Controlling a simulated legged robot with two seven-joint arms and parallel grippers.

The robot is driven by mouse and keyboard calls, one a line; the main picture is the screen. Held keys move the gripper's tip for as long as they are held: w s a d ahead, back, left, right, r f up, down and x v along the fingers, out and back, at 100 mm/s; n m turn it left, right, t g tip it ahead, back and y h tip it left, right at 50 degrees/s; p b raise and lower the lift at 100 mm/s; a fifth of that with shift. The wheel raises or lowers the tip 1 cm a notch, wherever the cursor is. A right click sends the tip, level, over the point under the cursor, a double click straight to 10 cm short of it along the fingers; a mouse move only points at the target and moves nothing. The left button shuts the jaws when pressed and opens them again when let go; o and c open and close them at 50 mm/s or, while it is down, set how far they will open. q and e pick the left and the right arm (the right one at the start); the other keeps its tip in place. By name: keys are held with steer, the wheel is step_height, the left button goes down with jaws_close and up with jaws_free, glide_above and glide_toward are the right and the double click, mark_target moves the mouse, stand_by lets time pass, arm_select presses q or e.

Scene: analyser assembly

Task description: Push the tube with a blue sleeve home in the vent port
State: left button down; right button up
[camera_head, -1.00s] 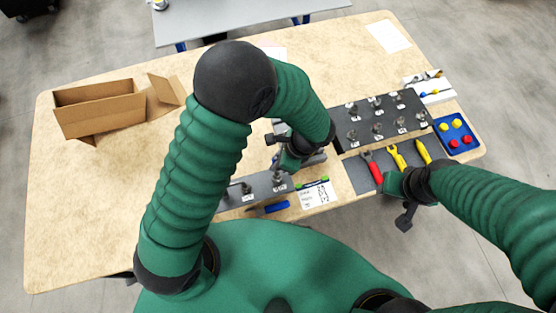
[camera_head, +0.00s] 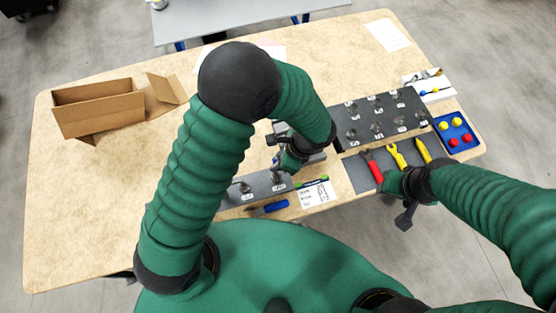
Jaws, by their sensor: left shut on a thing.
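My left gripper (camera_head: 279,146) reaches down behind the near grey panel (camera_head: 262,187), at the middle of the table. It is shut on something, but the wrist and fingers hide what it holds. I cannot make out the tube with a blue sleeve or tell which fitting is the vent port. The near panel carries small metal fittings (camera_head: 246,187) with white labels. My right gripper (camera_head: 404,215) hangs at the table's front edge, away from the panel. Its jaws are too small and dark to read.
A larger dark panel (camera_head: 362,124) with several labelled fittings lies to the right. Red-handled (camera_head: 373,168) and yellow-handled (camera_head: 397,156) tools lie before it. A blue tray (camera_head: 443,127), instruction card (camera_head: 314,193), blue-handled tool (camera_head: 272,207) and open cardboard box (camera_head: 100,118) are around.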

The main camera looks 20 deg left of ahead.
arm_select(q)
steer(key=shift+a+f+b, duration=0.1)
steer(key=shift+f+b, duration=0.25)
steer(key=shift+f, duration=0.25)
steer(key=c, duration=1.3)
jaws_free()
steer(key=shift+r, duration=0.1)
steer(key=b+v, duration=0.1)
steer(key=v, duration=1.5)
steer(key=shift+d+r, duration=0.2)
steer(key=shift+r, duration=0.1)
